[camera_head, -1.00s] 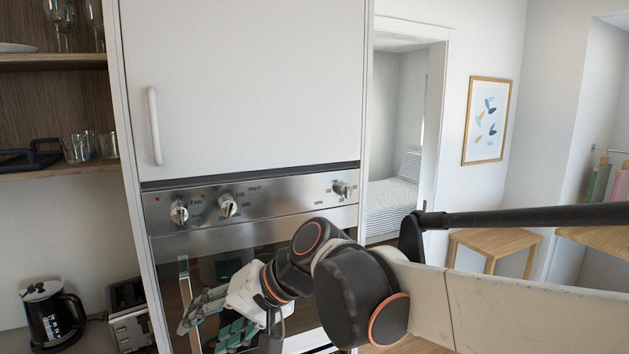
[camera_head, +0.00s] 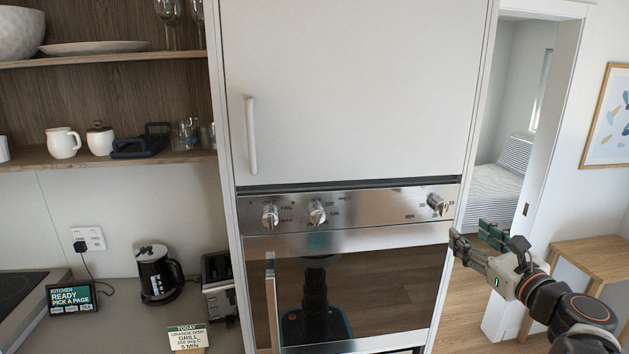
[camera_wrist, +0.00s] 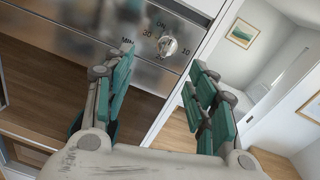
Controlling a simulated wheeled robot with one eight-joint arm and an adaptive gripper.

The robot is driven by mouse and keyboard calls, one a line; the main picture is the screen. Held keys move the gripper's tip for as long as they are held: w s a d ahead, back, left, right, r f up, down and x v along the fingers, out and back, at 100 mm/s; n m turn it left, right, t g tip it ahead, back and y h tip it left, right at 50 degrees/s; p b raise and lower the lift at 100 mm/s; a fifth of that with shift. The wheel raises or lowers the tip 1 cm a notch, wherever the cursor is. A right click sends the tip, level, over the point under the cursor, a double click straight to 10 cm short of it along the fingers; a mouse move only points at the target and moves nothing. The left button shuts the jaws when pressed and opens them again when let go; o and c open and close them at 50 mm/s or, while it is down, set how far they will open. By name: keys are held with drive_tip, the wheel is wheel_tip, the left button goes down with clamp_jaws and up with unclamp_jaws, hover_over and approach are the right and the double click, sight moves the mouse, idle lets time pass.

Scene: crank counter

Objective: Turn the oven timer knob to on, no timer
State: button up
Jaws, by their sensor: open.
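The oven (camera_head: 350,290) is built into a tall white cabinet, with a steel control panel (camera_head: 380,203) above its glass door. The panel has two knobs at its left, a left knob (camera_head: 270,215) and a second knob (camera_head: 317,213). The timer knob (camera_head: 437,204) is alone at the right end. In the wrist view the timer knob (camera_wrist: 167,46) shows ahead, with marks ON, MIN, 30 and 10 around it. My gripper (camera_head: 478,240) is open and empty, right of and below the timer knob, apart from it. In the wrist view its green-padded fingers (camera_wrist: 160,68) are spread, the knob beyond them.
A vertical handle (camera_head: 272,305) stands out at the oven door's left. A kettle (camera_head: 158,274), toaster (camera_head: 219,285), small screen (camera_head: 71,298) and note card (camera_head: 187,337) are on the left counter. A doorway (camera_head: 520,120) and wooden table (camera_head: 590,262) lie to the right.

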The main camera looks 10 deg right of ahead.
sight(445, 210)
drive_tip(key=shift+m+h, duration=0.3)
drive_tip(key=shift+m, duration=0.1)
drive_tip(key=w, duration=1.3)
drive_tip(key=shift+w+d+p, duration=0.15)
drive_tip(key=shift+w+p, duration=0.05)
drive_tip(key=shift+p, duration=0.15)
drive_tip(key=c, duration=1.1)
